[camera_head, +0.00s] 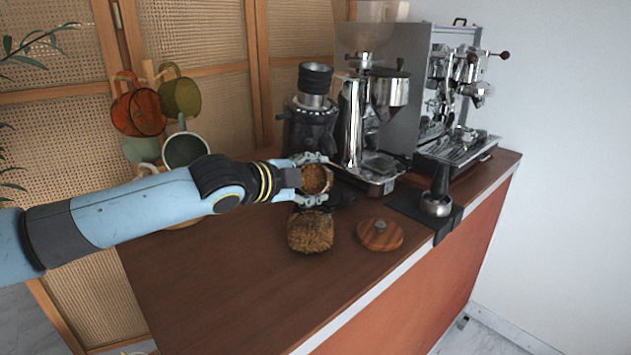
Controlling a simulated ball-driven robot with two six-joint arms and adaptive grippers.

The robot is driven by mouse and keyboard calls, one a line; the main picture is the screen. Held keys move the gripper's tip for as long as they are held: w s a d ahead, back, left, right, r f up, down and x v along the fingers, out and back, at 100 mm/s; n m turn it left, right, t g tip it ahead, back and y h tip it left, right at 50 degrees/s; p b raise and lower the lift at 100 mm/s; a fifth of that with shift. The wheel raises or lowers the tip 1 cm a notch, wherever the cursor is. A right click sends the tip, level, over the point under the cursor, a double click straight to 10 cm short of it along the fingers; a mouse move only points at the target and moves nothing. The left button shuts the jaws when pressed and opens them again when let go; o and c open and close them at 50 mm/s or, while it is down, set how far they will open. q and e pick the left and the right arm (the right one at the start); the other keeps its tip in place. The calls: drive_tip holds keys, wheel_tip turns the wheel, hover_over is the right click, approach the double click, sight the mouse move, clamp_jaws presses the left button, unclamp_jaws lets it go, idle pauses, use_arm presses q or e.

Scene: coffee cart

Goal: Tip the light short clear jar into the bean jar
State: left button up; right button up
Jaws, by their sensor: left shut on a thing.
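My left gripper (312,179) reaches in from the left and is shut on a short clear jar (328,180) with brown contents. Its fingers lie on the far and near sides of the jar. The jar's round top shows, but I cannot tell how far it is tilted. The bean jar (310,233), full of brown beans, stands on the counter just nearer than the held jar. The held jar is apart from it in the picture. My right gripper is not in view.
A round wooden lid (380,235) lies right of the bean jar. Grinders (370,120) and an espresso machine (455,100) stand behind. A tamper (437,195) stands on a dark mat at the right edge. Mugs (138,108) hang at the left. The front-left counter (225,290) is clear.

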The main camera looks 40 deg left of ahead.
use_arm(q)
drive_tip(key=shift+r+t+p, duration=0.35)
drive_tip(key=shift+t+p, duration=0.25)
drive_tip(key=shift+p, duration=0.15)
drive_tip(key=shift+m+b, duration=0.3)
drive_tip(key=shift+b, duration=0.05)
drive_tip(key=shift+s+t+b, duration=0.1)
drive_tip(key=shift+t+b, duration=0.5)
drive_tip(key=shift+b, duration=0.2)
drive_tip(key=shift+r+b, duration=0.15)
drive_tip(key=shift+b, duration=1.2)
drive_tip(key=shift+s+r+m+t+b, duration=0.15)
drive_tip(key=shift+m+t+b, duration=0.4)
drive_tip(key=shift+b, duration=2.3)
drive_tip(key=shift+d+t+b, duration=0.1)
drive_tip(key=shift+t+b, duration=0.35)
drive_tip(key=shift+b, duration=0.65)
drive_tip(key=shift+s+r+m+t+b, duration=0.25)
drive_tip(key=shift+t+b, duration=0.45)
drive_tip(key=shift+b, duration=1.45)
drive_tip(key=shift+s+d+r+m+t+b, duration=0.15)
drive_tip(key=shift+m+t+b, duration=0.4)
drive_tip(key=shift+b, duration=1.05)
drive_tip(key=shift+t, duration=0.25)
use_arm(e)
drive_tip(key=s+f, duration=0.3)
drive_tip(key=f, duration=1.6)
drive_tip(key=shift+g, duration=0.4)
